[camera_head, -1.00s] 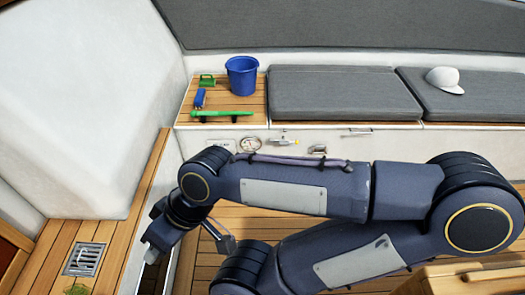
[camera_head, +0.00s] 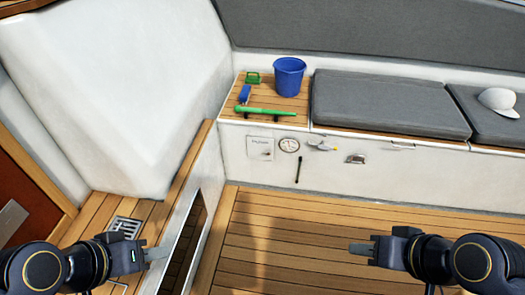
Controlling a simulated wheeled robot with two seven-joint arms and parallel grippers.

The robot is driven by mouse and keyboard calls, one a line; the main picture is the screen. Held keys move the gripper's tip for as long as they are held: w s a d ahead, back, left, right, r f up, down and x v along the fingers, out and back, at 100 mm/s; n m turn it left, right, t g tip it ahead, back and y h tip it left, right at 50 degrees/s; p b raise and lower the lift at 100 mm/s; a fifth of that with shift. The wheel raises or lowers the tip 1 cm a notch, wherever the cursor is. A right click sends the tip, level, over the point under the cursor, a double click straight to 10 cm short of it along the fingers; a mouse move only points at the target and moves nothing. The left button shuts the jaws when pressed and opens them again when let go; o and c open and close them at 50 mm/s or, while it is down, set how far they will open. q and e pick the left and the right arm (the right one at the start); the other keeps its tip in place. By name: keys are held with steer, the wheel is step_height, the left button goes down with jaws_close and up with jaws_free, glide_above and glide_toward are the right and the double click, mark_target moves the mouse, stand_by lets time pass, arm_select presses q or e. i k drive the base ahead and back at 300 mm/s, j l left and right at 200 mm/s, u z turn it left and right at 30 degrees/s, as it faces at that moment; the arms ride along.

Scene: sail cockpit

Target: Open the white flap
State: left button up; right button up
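A small white panel with faint lettering (camera_head: 260,148) is set in the white bench front, left of a round gauge; it looks closed and may be the white flap. My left gripper (camera_head: 158,254) is at the lower left, pointing right, above the wooden ledge. My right gripper (camera_head: 360,248) is at the lower right, pointing left, over the slatted floor. Both are well in front of the panel and touch nothing visible.
The round gauge (camera_head: 289,145), a black lever (camera_head: 298,169) and a metal latch (camera_head: 356,159) are on the bench front. A blue bucket (camera_head: 289,77) and a green-handled tool (camera_head: 265,111) are on top. A long dark opening (camera_head: 186,250) is in the left ledge. The middle floor is clear.

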mark_target(262, 149)
steer(key=i+u, duration=0.25)
steer(key=i, duration=0.3)
steer(key=i+l+u, duration=0.2)
steer(key=i, duration=0.35)
steer(key=i+u, duration=0.25)
steer(key=i, duration=0.25)
